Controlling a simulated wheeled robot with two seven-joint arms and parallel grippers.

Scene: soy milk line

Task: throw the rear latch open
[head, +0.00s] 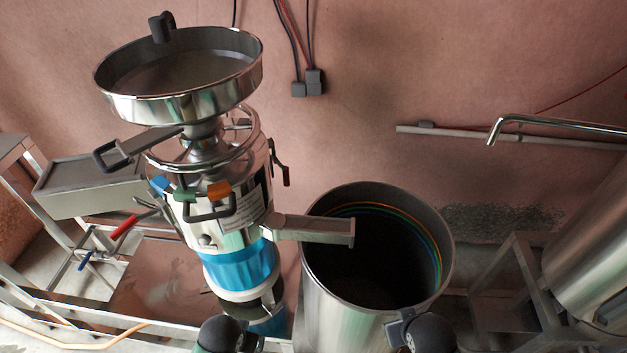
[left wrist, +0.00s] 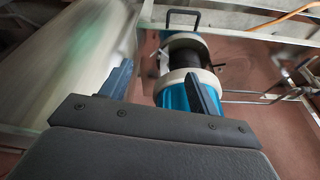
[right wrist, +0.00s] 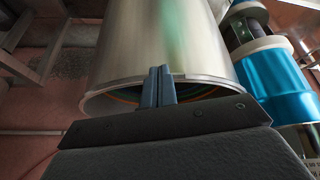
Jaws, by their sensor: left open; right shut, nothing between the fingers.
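The grinder (head: 215,225) stands left of centre in the head view, a steel body with a blue band and a wide hopper (head: 185,80) on top. A small dark latch with a dark red grip (head: 286,176) hangs on its right rear side; I take this as the rear latch. It appears in neither wrist view. My left gripper (left wrist: 160,75) is open and empty, pointing toward the grinder's lower blue part (left wrist: 173,97). My right gripper (right wrist: 159,72) is shut and empty, in front of the steel barrel (right wrist: 155,40). Both grippers are well below the latch and apart from it.
The open barrel (head: 318,300) stands right of the grinder, under its spout (head: 310,229). A lever with a red grip (head: 125,227) is on the left. A steel box (head: 90,185) and frame rails stand left; a large tank (head: 595,240) stands right.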

